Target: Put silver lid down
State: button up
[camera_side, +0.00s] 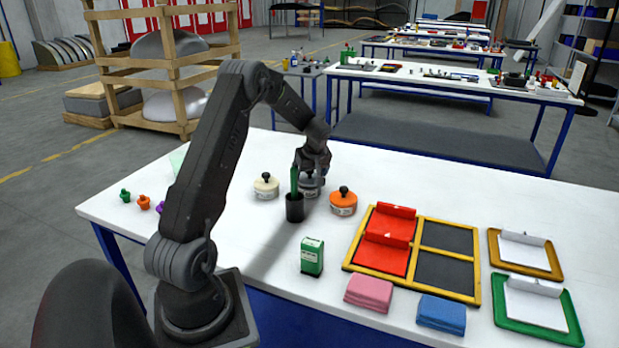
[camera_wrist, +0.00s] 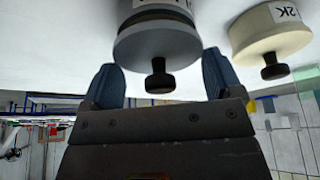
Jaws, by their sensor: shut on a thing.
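The silver lid (camera_wrist: 155,46) with its black knob shows in the wrist view, at the silver tub (camera_wrist: 155,5). A dark band shows between lid and tub; I cannot tell whether the lid is fully seated. In the side view my gripper (camera_side: 313,168) points down over the silver tub (camera_side: 311,187), which stands on the white table and is partly hidden by the gripper and the green-handled tool.
A cream tub (camera_side: 266,187) stands left of the silver one and an orange tub (camera_side: 343,202) right of it. A dark cup (camera_side: 295,208) holding a green-handled tool (camera_side: 294,179) stands close in front. A green box (camera_side: 312,256) and a yellow-framed tray (camera_side: 446,220) are nearer the front.

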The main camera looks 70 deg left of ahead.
notch_tip(320, 180, up, 8)
jog(key=shift+r, duration=0.25)
jog(key=shift+d+r, duration=0.1)
jog(key=shift+r, duration=0.05)
jog(key=d+f, duration=0.1)
jog(key=d, duration=0.9)
send_over(322, 235)
jog(key=d, duration=0.1)
notch_tip(322, 235, down, 2)
notch_tip(322, 235, down, 10)
jog(key=shift+d+f, duration=0.1)
jog(key=o, duration=0.7)
jog(key=shift+f, duration=0.1)
